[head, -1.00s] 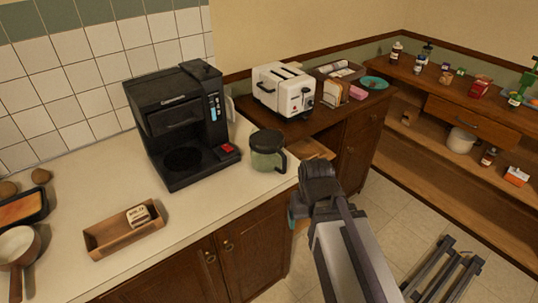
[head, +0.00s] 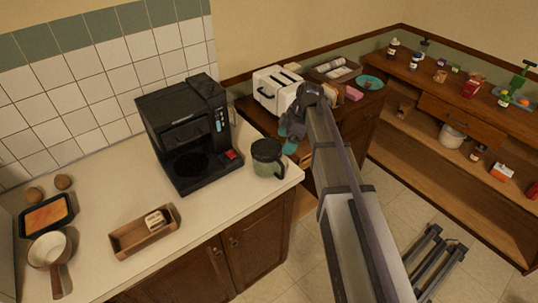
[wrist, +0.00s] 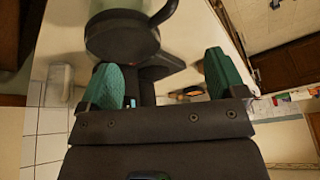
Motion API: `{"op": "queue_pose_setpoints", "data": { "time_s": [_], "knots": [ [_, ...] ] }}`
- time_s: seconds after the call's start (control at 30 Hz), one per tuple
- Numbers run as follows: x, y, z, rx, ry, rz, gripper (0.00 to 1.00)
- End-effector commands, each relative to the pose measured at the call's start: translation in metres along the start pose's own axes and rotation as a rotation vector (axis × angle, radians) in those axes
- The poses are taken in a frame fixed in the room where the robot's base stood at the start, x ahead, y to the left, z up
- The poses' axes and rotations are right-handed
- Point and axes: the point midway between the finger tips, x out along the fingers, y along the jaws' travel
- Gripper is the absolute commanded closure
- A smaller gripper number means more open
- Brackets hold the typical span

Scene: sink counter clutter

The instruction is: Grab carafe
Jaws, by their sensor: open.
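The carafe (head: 267,160), greenish glass with a black lid and black handle, stands upright on the counter near its right front corner. Its handle faces right, toward my gripper. My gripper (head: 289,147) is open and empty, to the right of the carafe and a little above it. In the wrist view the teal fingertips (wrist: 162,82) are spread apart, with the carafe's dark lid (wrist: 122,36) and handle beyond them, at the top. The fingers look apart from the carafe. The wrist view hides most of its glass body.
A black coffee maker (head: 187,135) stands just left of the carafe. A wooden tray (head: 142,233) and a saucepan (head: 49,252) are farther left. A white toaster (head: 276,91) stands behind on the wooden cabinet. The counter's front edge is close to the carafe.

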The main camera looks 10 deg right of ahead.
Motion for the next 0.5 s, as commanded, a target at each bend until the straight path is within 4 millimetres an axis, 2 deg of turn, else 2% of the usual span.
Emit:
{"op": "queue_pose_setpoints", "data": {
  "time_s": [0.1,0.27,0.37,0.5],
  "knots": [
    [0.002,-0.003,-0.001,-0.182,0.011,-0.004,0.11],
    [0.005,-0.003,-0.001,-0.22,0.009,-0.004,0.11],
    [0.021,-0.003,0.001,-0.219,0.009,-0.004,0.11],
    [0.053,-0.003,0.002,-0.218,0.008,-0.004,0.11]
  ]
}}
